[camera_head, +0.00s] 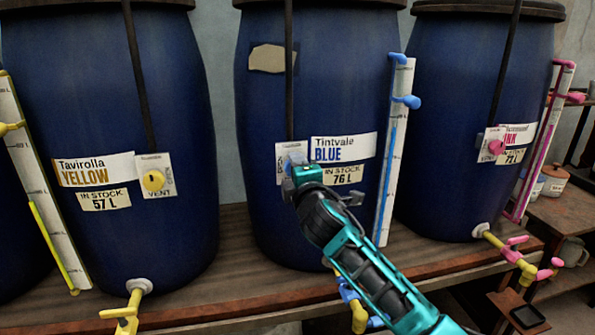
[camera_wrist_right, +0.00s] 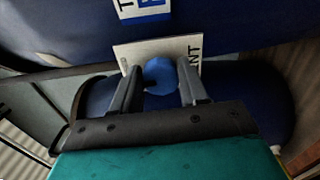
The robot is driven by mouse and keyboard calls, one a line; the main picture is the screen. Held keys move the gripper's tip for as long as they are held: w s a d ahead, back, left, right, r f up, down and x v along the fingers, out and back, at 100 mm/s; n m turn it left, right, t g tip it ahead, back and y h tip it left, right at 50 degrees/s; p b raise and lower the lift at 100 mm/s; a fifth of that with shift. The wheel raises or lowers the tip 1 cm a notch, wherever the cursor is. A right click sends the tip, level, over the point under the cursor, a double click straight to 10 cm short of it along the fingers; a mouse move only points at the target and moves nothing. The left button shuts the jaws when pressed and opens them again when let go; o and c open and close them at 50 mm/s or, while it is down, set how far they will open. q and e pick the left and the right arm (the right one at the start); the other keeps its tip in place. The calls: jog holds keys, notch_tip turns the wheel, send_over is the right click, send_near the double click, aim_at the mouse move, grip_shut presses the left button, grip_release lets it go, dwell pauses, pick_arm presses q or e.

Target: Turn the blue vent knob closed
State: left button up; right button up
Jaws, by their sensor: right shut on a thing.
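The blue vent knob (camera_wrist_right: 158,74) sits on a white vent plate (camera_wrist_right: 190,50) on the front of the middle vat (camera_head: 262,100), labelled Tintvale Blue. In the head view the knob (camera_head: 293,159) is mostly hidden behind my right gripper (camera_head: 291,176). My right gripper also shows in the wrist view (camera_wrist_right: 160,80), with one finger on each side of the knob, shut on it. The knob's pointer mark and most of the plate's lettering are hidden, so I cannot tell its turn. My left gripper is not in view.
A yellow vent knob (camera_head: 154,180) is on the left vat and a pink one (camera_head: 496,147) on the right vat. A blue-marked level gauge (camera_head: 393,160) stands right of my gripper. Taps jut out below the vats over the wooden shelf (camera_head: 235,255).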

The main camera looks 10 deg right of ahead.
jog(key=shift+m, duration=0.4)
jog(key=o, duration=1.1)
jog(key=shift+c, duration=0.2)
jog(key=s, duration=1.3)
jog(key=s+f+m+g+y, duration=0.15)
jog(key=s+f+m, duration=0.3)
jog(key=f, duration=0.65)
jog(key=s+f+m+g+y, duration=0.1)
jog(key=s+f+m+g, duration=0.3)
jog(key=f, duration=0.6)
jog(key=s+d+f+m+g, duration=0.1)
jog(key=s+d+f+m, duration=0.2)
jog(key=s+f+m, duration=0.3)
jog(key=s+f, duration=0.5)
jog(key=s, duration=0.3)
jog(key=shift+f+m+g, duration=0.3)
jog(key=shift+m+g, duration=0.05)
